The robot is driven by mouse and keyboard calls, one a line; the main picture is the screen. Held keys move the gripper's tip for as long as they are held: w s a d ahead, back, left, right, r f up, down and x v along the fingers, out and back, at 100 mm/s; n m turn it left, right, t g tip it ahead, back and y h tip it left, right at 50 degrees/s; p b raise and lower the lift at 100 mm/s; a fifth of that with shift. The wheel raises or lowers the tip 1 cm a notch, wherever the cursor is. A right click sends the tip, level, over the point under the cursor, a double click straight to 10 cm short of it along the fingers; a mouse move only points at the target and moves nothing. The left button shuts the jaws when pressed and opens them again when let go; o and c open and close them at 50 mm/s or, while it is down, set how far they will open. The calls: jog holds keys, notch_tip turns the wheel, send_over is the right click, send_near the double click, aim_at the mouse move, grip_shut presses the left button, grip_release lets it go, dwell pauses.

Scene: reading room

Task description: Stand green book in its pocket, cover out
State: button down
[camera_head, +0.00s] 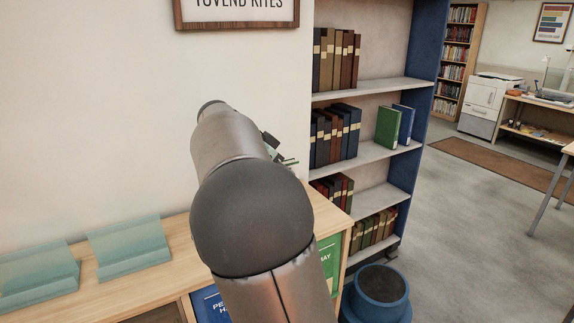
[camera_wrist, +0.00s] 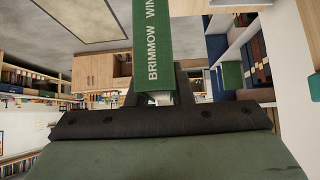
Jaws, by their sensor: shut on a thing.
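A green book (camera_wrist: 152,45) with white spine lettering beginning "BRIMMOW WIN" is held in my gripper (camera_wrist: 159,96). In the wrist view its spine runs up out of the top of the picture, so its far end is cut off. In the head view my arm hides most of the gripper and book; a dark finger and a thin green edge (camera_head: 289,162) show beside it, above the wooden counter. Two pale teal, empty-looking holders (camera_head: 130,246) (camera_head: 40,272) stand on the counter at left. I cannot tell which pocket is the book's.
Below the counter top (camera_head: 185,238) are a blue lettered panel (camera_head: 210,304) and a green one (camera_head: 331,262). A bookcase (camera_head: 372,150) behind holds dark books, plus another green book (camera_head: 387,128) and a blue one. A blue round stool (camera_head: 377,292) stands on the floor at right.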

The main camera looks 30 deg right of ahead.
jog(key=shift+w+p, duration=3.2)
jog(key=shift+w, duration=0.2)
notch_tip(320, 180, down, 8)
jog(key=b, duration=0.7)
jog(key=shift+r+b, duration=0.15)
jog(key=shift+b, duration=0.15)
jog(key=c, duration=1.2)
grip_release()
jog(key=shift+s, duration=0.1)
jog(key=v, duration=1.7)
jog(key=shift+a+b, duration=0.2)
jog(key=shift+b, duration=0.2)
jog(key=shift+r, duration=0.1)
